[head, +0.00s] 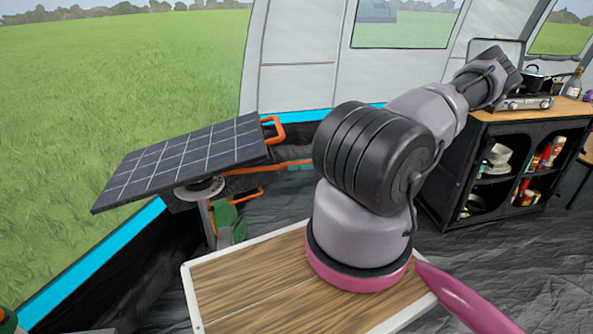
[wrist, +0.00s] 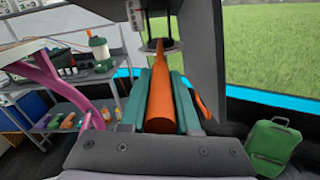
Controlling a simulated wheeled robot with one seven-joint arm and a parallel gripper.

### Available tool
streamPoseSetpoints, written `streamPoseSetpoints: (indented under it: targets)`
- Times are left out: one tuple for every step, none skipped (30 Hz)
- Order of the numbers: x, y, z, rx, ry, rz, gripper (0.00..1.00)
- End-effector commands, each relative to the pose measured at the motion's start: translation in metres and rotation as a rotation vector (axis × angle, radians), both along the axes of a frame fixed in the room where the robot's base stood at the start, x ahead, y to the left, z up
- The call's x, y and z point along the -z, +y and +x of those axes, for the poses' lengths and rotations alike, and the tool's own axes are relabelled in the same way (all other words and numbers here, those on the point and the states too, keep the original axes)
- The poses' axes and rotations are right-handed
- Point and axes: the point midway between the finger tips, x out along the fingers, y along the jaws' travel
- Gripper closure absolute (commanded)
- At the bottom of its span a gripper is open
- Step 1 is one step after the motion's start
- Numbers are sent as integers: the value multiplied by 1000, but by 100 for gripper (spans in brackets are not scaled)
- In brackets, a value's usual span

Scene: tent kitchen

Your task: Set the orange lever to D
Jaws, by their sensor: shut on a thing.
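The orange lever (wrist: 160,98) runs away from me up the middle of the wrist view, narrowing toward a dark round mount with a pale post. My gripper (wrist: 161,76) has its two teal fingers on either side of the lever and is shut on it. A white plate (wrist: 136,14) with small dark marks stands just left of the lever's far end. I cannot read a letter D on it. In the head view my arm covers the middle, and my gripper is hidden.
In the head view a tilted solar panel (head: 180,162) on a post stands left of my arm. A black cupboard (head: 500,165) with a stove stands at the right. The wrist view shows a grey shelf (wrist: 85,100) at left and a green case (wrist: 272,146) at lower right.

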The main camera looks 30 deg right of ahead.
Motion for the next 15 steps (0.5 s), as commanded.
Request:
streamPoseSetpoints:
  targets:
    - [2, -2, 0, 1, 1, -7, 100]
    - [2, -2, 0, 1, 1, -7, 100]
    - [2, -2, 0, 1, 1, -6, 100]
    - [2, -2, 0, 1, 1, -6, 100]
    - [2, -2, 0, 1, 1, -6, 100]
    - [2, -2, 0, 1, 1, -6, 100]
    - [2, -2, 0, 1, 0, -7, 100]
    - [2, -2, 0, 2, 0, -7, 100]
    - [2, -2, 0, 2, 0, -7, 62]
    - [2, -2, 0, 2, 0, -7, 51]
    - [2, -2, 0, 1, 0, -6, 41]
    - [1, -2, 0, 1, 0, -6, 41]
    - [1, -2, 0, 1, 0, -4, 41]
    - [1, -1, 0, 1, 0, -4, 41]
    - [1, -1, 0, 0, 0, -3, 41]
